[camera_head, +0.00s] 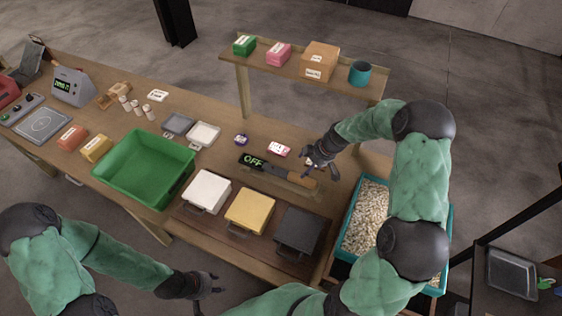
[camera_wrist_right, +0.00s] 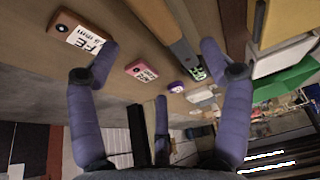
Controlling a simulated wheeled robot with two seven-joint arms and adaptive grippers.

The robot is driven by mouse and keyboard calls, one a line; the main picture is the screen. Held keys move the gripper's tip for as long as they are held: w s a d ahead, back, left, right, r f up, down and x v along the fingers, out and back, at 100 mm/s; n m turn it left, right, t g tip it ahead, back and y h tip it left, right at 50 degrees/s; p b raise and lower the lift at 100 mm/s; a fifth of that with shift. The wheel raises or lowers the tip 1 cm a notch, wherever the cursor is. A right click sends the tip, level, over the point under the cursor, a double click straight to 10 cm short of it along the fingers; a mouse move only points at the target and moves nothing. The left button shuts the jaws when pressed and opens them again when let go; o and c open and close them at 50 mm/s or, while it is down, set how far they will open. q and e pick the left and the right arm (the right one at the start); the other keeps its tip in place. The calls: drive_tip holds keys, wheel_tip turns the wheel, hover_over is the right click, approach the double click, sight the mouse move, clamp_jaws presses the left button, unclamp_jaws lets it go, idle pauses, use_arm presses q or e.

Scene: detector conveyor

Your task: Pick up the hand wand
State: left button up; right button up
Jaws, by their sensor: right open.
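The hand wand (camera_head: 277,170) lies on the worktop behind the three lidded boxes, with a dark body, a green "OFF" display at its left end and a brown handle at its right. My right gripper (camera_head: 318,163) is open and empty, just behind and above the handle end. In the right wrist view the wand (camera_wrist_right: 183,47) runs between the spread fingers of the right gripper (camera_wrist_right: 158,62), farther off than the fingertips, with no contact visible. My left gripper (camera_head: 205,284) is low, in front of the table, far from the wand; its fingers are too small to judge.
White (camera_head: 207,190), yellow (camera_head: 250,210) and dark (camera_head: 300,231) boxes stand in front of the wand. A pink-labelled item (camera_head: 279,149) and a purple item (camera_head: 241,139) lie behind it. A raised shelf (camera_head: 295,68) stands at the back. A green tray (camera_head: 145,170) is left.

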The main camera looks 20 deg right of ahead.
sight(297, 174)
drive_tip(key=x, duration=0.4)
drive_tip(key=shift+a+f, duration=0.15)
drive_tip(key=shift+f, duration=0.15)
drive_tip(key=shift+w+p+x, duration=0.15)
drive_tip(key=shift+p+x, duration=0.1)
drive_tip(key=shift+x, duration=1.2)
drive_tip(key=shift+w+p+x, duration=0.2)
drive_tip(key=shift+x, duration=1.25)
drive_tip(key=shift+r, duration=0.1)
drive_tip(key=c, duration=1.5)
